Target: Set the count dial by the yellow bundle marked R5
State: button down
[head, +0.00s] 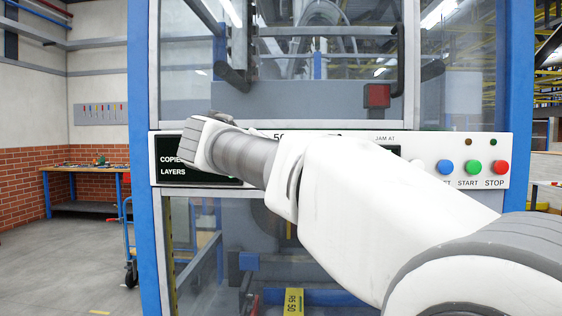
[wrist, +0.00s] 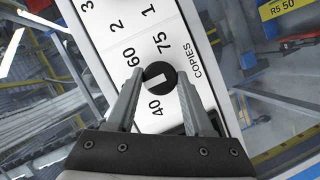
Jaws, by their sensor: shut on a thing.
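The count dial is a small black round knob (wrist: 168,72) with a white mark, on a white panel lettered COPIES. Around it I read 40, 60 and 75. In the wrist view the mark points left, between 40 and 60; any label behind the left finger is hidden. My gripper (wrist: 160,82) is shut on the knob, one finger on each side. The yellow bundle label R5 50 (head: 294,302) shows low behind the machine's glass, and in the wrist view (wrist: 280,8) at top right.
The white control strip (head: 434,146) crosses the machine front between blue posts (head: 143,220). Blue, green and red buttons (head: 473,167) sit at its right end. A dark display (head: 167,158) with COPIES and LAYERS is partly covered by my arm. A workbench (head: 85,170) stands far left.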

jog(key=shift+c, duration=1.5)
grip_release()
jog(key=shift+s, duration=0.1)
jog(key=v, duration=1.7)
jog(key=shift+s, duration=0.1)
